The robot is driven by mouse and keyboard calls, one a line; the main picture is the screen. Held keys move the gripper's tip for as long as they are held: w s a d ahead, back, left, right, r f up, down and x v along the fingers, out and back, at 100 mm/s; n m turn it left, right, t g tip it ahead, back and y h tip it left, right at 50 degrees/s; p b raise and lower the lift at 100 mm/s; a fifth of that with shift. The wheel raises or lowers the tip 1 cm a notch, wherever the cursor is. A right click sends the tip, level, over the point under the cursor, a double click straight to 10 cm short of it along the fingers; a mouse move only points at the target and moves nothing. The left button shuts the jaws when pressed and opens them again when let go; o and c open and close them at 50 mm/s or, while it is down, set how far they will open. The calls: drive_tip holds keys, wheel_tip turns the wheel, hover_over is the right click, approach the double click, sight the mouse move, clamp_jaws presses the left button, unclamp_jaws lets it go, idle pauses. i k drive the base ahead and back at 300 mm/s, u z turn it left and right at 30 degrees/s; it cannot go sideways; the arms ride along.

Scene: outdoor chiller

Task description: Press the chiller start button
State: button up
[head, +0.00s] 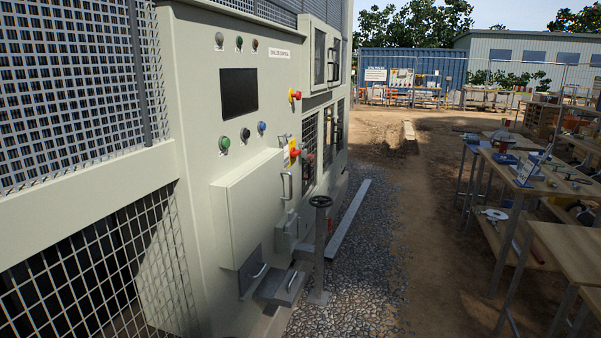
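The chiller's control panel (205,75) is a pale cabinet face to the left of centre. Below its dark screen (239,93) is a slanting row with a green button (224,143), a black knob or button (245,134) and a blue button (261,127). Lettering beside them is too small to read, so I cannot tell from a label which is the start button. Small indicator lamps (239,42) sit above the screen. A red emergency-style knob (295,96) and a red handle on yellow (293,152) are to the right. My gripper is not in view.
A closed box door (247,205) with a handle juts out below the buttons. A black handwheel on a post (320,203) stands in front on gravel. Workbenches (545,195) with tools line the right side. The dirt path (425,220) between is mostly clear.

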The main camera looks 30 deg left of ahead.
sight(227, 141)
drive_tip(key=i, duration=0.8)
drive_tip(key=z, duration=1.2)
drive_tip(key=k, duration=0.1)
drive_tip(key=u, duration=3.15)
drive_tip(key=i, duration=0.6)
drive_tip(key=z, duration=0.05)
drive_tip(key=k, duration=0.15)
drive_tip(key=u, duration=0.15)
